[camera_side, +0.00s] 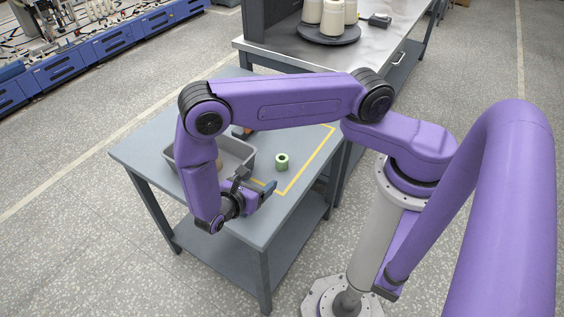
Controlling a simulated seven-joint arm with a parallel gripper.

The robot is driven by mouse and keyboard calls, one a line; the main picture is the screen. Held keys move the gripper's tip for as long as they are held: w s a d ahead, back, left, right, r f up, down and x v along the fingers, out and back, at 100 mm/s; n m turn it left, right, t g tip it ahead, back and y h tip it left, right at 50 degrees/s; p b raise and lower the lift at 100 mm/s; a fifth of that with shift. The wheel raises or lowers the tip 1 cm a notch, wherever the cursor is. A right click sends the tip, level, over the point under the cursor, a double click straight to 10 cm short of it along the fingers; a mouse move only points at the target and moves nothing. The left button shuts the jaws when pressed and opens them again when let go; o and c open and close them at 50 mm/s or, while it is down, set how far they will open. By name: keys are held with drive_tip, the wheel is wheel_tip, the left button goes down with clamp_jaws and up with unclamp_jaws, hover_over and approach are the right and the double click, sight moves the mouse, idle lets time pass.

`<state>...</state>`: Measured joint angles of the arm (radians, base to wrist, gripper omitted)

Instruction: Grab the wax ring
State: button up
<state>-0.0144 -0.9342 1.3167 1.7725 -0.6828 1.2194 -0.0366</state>
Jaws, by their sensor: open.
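A small pale green ring (282,161) with a dark hole in its top sits upright on the grey table, inside a yellow line; I take it for the wax ring. My gripper (256,184) is open, in front of the ring and to its left in the picture, close to the table. The ring stands apart from the fingers, and nothing shows between them. My arm hides part of the table behind it.
A grey tray (240,149) stands left of the ring, partly behind my arm, with a tan item (219,164) in it. A small dark and orange object (239,132) is partly hidden behind the tray. Cream cones (333,17) stand on the rear bench.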

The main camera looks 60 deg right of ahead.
approach(279, 164)
drive_tip(key=x, duration=0.5)
drive_tip(key=shift+s+d, duration=0.15)
drive_tip(key=shift+s, duration=0.1)
drive_tip(key=shift+w+x, duration=0.1)
drive_tip(key=shift+x, duration=1.25)
drive_tip(key=shift+w+x, duration=0.15)
drive_tip(key=shift+x, duration=1.15)
drive_tip(key=shift+f, duration=0.1)
drive_tip(key=c, duration=1.1)
